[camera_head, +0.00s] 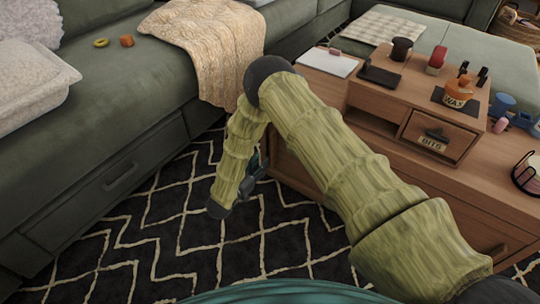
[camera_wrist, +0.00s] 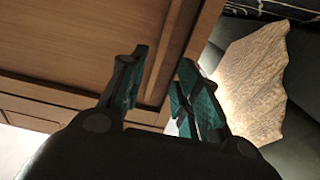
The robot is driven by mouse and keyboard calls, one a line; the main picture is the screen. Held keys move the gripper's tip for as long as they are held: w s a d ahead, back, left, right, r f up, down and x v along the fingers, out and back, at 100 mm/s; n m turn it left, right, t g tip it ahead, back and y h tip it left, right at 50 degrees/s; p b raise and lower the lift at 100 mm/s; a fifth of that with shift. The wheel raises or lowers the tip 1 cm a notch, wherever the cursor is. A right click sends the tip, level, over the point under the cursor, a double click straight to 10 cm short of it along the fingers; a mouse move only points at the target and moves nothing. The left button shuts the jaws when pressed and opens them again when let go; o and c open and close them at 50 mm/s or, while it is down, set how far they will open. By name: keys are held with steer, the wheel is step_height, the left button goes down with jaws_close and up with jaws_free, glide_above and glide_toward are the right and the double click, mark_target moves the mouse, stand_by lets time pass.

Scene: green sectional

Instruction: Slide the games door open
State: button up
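A wooden storage table (camera_head: 405,160) stands at the right in the head view. No games label is readable, so I cannot tell for sure which panel is the games door. In the wrist view a flat wooden panel (camera_wrist: 75,50) fills the upper left, with a raised edge strip (camera_wrist: 172,50) along its right side. My gripper (camera_wrist: 161,63) is open, its dark and teal fingers apart in front of that strip. I cannot tell whether either finger touches it. In the head view my arm mostly hides my gripper (camera_head: 257,168) beside the table's left end.
A green sofa (camera_head: 100,95) with a beige throw (camera_head: 215,40) runs along the left. A patterned rug (camera_head: 190,250) covers the floor between. On the table are a drawer marked BITS (camera_head: 432,139), an orange WAX jar (camera_head: 459,92) and a clipboard (camera_head: 328,62).

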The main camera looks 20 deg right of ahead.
mark_target(271, 151)
steer(key=b+x, duration=0.3)
steer(key=x, duration=0.4)
steer(key=shift+w+d, duration=0.1)
steer(key=shift+d, duration=0.05)
steer(key=shift+c, duration=0.2)
jaws_close()
